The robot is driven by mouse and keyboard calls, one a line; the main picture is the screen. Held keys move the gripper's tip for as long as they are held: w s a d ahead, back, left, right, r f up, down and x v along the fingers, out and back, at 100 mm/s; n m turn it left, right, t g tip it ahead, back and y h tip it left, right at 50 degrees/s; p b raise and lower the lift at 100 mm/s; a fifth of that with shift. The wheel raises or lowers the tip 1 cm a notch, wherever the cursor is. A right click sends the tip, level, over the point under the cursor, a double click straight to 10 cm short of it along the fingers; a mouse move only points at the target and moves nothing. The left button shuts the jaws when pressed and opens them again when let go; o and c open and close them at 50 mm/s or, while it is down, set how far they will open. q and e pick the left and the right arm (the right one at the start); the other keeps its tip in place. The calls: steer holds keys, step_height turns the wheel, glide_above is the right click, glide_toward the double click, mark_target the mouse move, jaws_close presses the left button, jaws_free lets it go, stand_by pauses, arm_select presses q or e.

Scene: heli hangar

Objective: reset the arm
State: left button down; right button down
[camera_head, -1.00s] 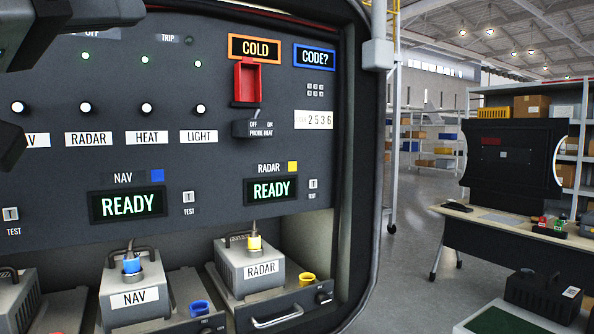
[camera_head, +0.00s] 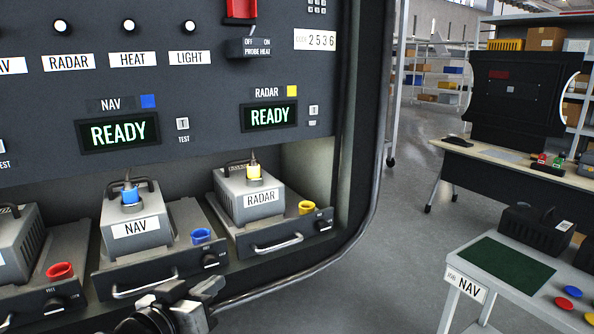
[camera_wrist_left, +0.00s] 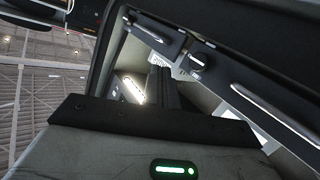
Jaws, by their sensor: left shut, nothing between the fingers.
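My left gripper (camera_head: 166,296) shows at the bottom edge of the head view, low in front of the panel's drawers, with its fingers shut and nothing seen between them. In the left wrist view the dark closed fingers (camera_wrist_left: 163,88) stick out from the gripper body, where a green light glows. The drawer fronts and their handles show tilted beyond the fingers. Most of the left arm is outside the head view. My right gripper is not in view.
The dark panel carries a NAV unit (camera_head: 136,221) and a RADAR unit (camera_head: 249,194) on pulled-out drawers with protruding handles. Both displays read READY. A white cart (camera_head: 455,306) labelled NAV stands at the right, before a desk (camera_head: 490,154). Open floor lies between panel and cart.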

arm_select(q)
steer(key=s+f+g+y, duration=0.1)
steer(key=s+f+g, duration=0.1)
steer(key=s+f, duration=0.8)
steer(key=s+f+g+y, duration=0.2)
steer(key=s+f, duration=0.9)
steer(key=f, duration=0.4)
steer(key=shift+s+a+f+m+g, duration=0.15)
steer(key=shift+a+f+m+g, duration=0.15)
steer(key=shift+f+m, duration=0.1)
